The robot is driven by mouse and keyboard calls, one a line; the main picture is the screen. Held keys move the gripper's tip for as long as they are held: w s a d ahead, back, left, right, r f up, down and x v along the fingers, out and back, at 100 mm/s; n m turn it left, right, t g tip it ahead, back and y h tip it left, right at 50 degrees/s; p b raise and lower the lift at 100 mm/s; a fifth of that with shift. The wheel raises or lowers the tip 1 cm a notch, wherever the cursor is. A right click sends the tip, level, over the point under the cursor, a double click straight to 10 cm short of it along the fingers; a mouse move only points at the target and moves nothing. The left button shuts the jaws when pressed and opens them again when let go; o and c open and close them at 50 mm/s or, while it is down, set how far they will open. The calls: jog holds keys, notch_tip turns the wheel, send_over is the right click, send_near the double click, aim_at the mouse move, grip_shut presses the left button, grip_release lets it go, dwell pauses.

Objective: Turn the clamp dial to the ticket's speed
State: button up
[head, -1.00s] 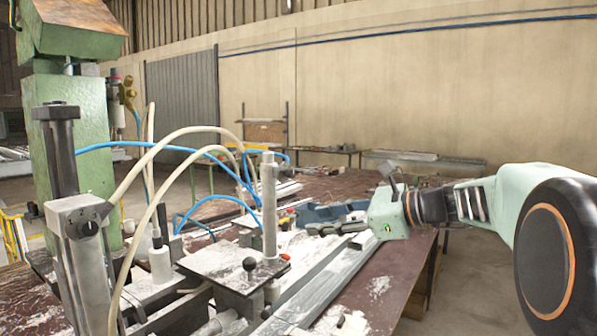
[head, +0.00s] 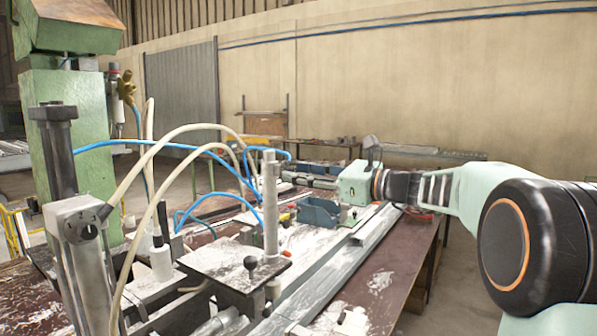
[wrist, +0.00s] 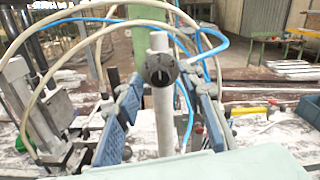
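A dark round knob (wrist: 161,68) with a short dark vertical mark on its face sits at the upper part of a pale upright post (wrist: 163,115). I take it for the clamp dial, but no numbers on it are legible. In the head view the post (head: 270,205) stands on the bench fixture, and the knob's face is not visible. My gripper (wrist: 160,105) is open, its blue-padded fingers on either side of the post in the picture, with no visible contact. In the head view my gripper (head: 312,178) is right of and beyond the post. I see no readable ticket.
A blue bin (head: 320,212) lies below my gripper. A long metal profile (head: 325,265) runs along the bench. Pale hoses (head: 165,145) and blue hoses (head: 215,200) arch near the post. A clamp block (head: 80,225) and green column (head: 95,150) stand left.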

jog(key=shift+w+a, duration=0.25)
jog(key=shift+a, duration=0.15)
jog(key=shift+c, duration=0.4)
grip_shut()
jog(key=shift+f+n+b, duration=0.1)
jog(key=shift+n+b, duration=5.35)
jog(key=shift+n, duration=0.45)
